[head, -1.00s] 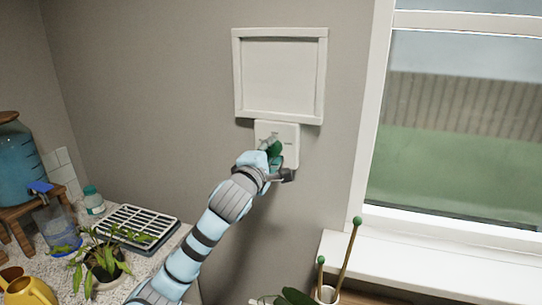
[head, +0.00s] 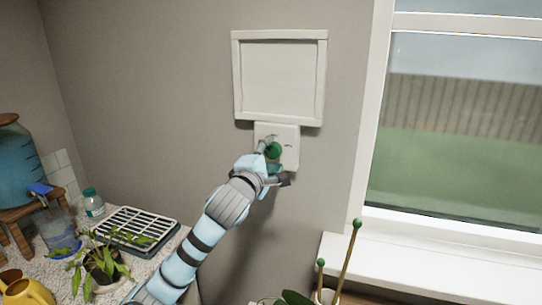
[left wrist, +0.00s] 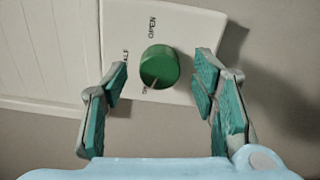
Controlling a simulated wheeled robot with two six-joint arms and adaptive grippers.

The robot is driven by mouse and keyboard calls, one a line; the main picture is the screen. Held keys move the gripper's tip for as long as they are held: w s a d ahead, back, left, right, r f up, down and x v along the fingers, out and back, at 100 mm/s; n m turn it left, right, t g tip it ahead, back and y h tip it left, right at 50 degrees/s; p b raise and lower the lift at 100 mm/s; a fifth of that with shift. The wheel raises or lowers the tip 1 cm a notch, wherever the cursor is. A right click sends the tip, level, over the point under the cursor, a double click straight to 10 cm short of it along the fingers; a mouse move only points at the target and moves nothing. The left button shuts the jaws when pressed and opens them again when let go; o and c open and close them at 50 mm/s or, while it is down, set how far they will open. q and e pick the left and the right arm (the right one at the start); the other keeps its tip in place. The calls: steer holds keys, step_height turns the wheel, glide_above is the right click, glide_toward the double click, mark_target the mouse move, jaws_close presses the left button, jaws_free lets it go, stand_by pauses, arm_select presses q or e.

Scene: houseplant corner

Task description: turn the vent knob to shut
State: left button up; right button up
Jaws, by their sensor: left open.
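The green vent knob (head: 273,150) sits on a white plate (head: 290,139) on the wall, below the white framed vent panel (head: 279,78). In the left wrist view the round knob (left wrist: 160,66) has a pale pointer line towards its lower edge, near a small, partly hidden label. The word OPEN shows on the plate (left wrist: 178,27) above and left of the knob. My left gripper (head: 275,166) is open in front of the plate. In the wrist view its two fingers stand on either side of the knob, with gaps, touching neither side. My right gripper is out of view.
A window (head: 460,130) with a white sill is to the right. Green-tipped stakes (head: 349,259) rise below it. On the counter at lower left are a potted plant (head: 103,265), a black-and-white tray (head: 137,230), a bottle and a yellow can. The wall around the plate is clear.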

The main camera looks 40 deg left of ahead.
arm_select(q)
steer(key=v, duration=0.6)
steer(key=shift+s, duration=0.3)
steer(key=shift+d, duration=0.1)
